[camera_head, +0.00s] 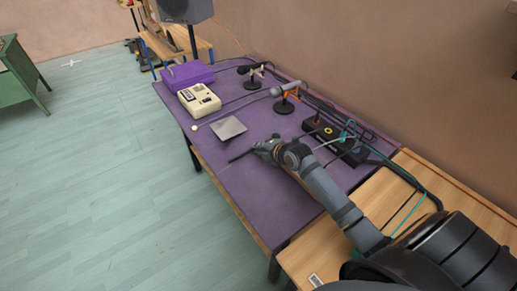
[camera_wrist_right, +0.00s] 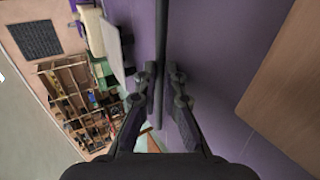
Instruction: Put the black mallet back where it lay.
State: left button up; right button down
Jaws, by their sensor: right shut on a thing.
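The black mallet (camera_head: 240,157) shows as a thin dark stick pointing left from my right gripper (camera_head: 264,148), over the purple-covered table (camera_head: 230,184). In the right wrist view the mallet's dark shaft (camera_wrist_right: 161,40) runs from the top edge down between the two fingers of my right gripper (camera_wrist_right: 162,78), which is shut on it. The gripper hides part of the shaft, and I cannot make out a head. I cannot tell whether the mallet touches the cloth. My left gripper is not in view.
A grey metal plate (camera_head: 229,128) lies left of the gripper. A light-headed mallet (camera_head: 194,127) lies beyond it. A beige box (camera_head: 199,99), a purple case (camera_head: 188,75), two microphones on stands and a black pedal unit (camera_head: 322,129) stand around. The cloth's near-left part is clear.

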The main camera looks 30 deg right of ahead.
jog(key=shift+s+f, duration=0.15)
jog(key=shift+f, duration=0.25)
jog(key=c, duration=1.4)
grip_release()
jog(key=shift+s+r, duration=0.1)
jog(key=shift+r, duration=0.1)
jog(key=v, duration=0.5)
jog(key=shift+s+d+r, duration=0.2)
jog(key=shift+s, duration=0.1)
jog(key=shift+s+r, duration=0.35)
jog(key=shift+s, duration=0.15)
